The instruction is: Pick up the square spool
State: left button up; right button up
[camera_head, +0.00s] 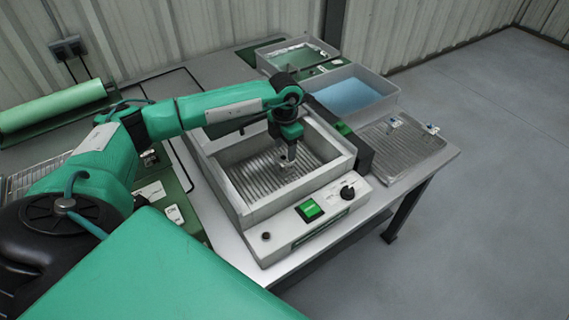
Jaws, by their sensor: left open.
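My left gripper (287,157) points down into the grey, open-topped basin (243,208) of the bench machine, just above its ribbed metal floor. Its jaws are open. A small dark and metallic shape shows at the fingertips; it is too small to tell whether it is the square spool or part of the gripper. I cannot make out the square spool for certain elsewhere. My right gripper is not in view.
The basin walls surround my left gripper. The machine's front panel has a green switch (309,210) and a black knob (347,192). A ribbed tray (405,155) with small fittings, a blue-lined bin (352,96) and a green roll (50,107) stand around. Open floor lies right.

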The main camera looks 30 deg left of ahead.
aim_at(284, 159)
pick_arm(q)
jog(key=f, duration=0.2)
jog(key=f+p, duration=0.1)
jog(key=f, duration=0.1)
jog(key=shift+s+d+f, duration=0.1)
jog(key=shift+s+f, duration=0.05)
jog(key=shift+s, duration=0.05)
jog(key=shift+f, duration=0.55)
jog(key=c, duration=0.9)
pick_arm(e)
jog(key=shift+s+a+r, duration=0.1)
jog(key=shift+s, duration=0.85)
pick_arm(q)
jog(key=shift+r, duration=0.15)
